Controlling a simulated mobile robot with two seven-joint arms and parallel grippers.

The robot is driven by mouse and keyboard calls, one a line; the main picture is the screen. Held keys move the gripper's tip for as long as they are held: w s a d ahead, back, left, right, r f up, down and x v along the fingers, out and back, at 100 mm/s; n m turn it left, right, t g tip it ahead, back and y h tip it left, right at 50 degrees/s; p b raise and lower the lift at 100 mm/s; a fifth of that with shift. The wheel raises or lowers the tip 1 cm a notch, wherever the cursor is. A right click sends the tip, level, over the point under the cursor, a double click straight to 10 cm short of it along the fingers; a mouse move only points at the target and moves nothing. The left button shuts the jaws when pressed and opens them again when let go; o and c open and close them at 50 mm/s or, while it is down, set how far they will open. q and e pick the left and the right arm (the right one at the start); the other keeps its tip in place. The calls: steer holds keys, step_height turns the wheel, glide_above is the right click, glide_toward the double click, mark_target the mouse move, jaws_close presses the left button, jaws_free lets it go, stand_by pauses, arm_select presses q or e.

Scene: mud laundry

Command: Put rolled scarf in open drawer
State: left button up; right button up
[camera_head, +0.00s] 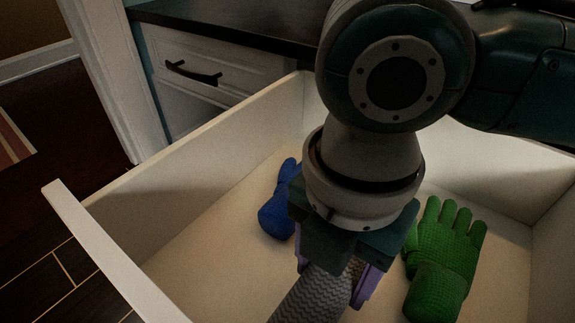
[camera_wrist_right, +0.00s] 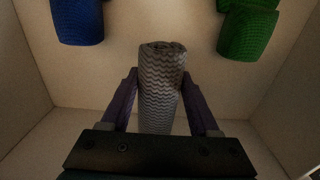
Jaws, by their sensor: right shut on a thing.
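The rolled scarf (camera_head: 312,294) is grey with a zigzag pattern. My right gripper (camera_head: 333,282) is shut on it, inside the open drawer (camera_head: 190,180). In the right wrist view the scarf (camera_wrist_right: 160,85) stands out between the two purple fingers of the gripper (camera_wrist_right: 160,100), its rolled end toward the drawer floor. I cannot tell whether the scarf touches the floor. My arm hides part of the drawer's middle. My left gripper is not in view.
A blue glove (camera_head: 277,213) lies in the drawer left of my gripper, partly hidden. A green glove (camera_head: 441,262) lies to the right. The drawer walls rise around them. A cabinet with a dark counter (camera_head: 235,28) and a closed drawer (camera_head: 190,68) stands behind.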

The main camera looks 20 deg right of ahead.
mark_target(329, 288)
step_height(329, 288, down, 4)
steer(key=shift+r+b, duration=0.2)
steer(key=shift+b, duration=0.8)
steer(key=shift+r, duration=0.1)
steer(key=o, duration=1.4)
steer(key=shift+o, duration=0.2)
step_height(329, 288, up, 12)
steer(key=p, duration=1)
steer(key=shift+r, duration=0.1)
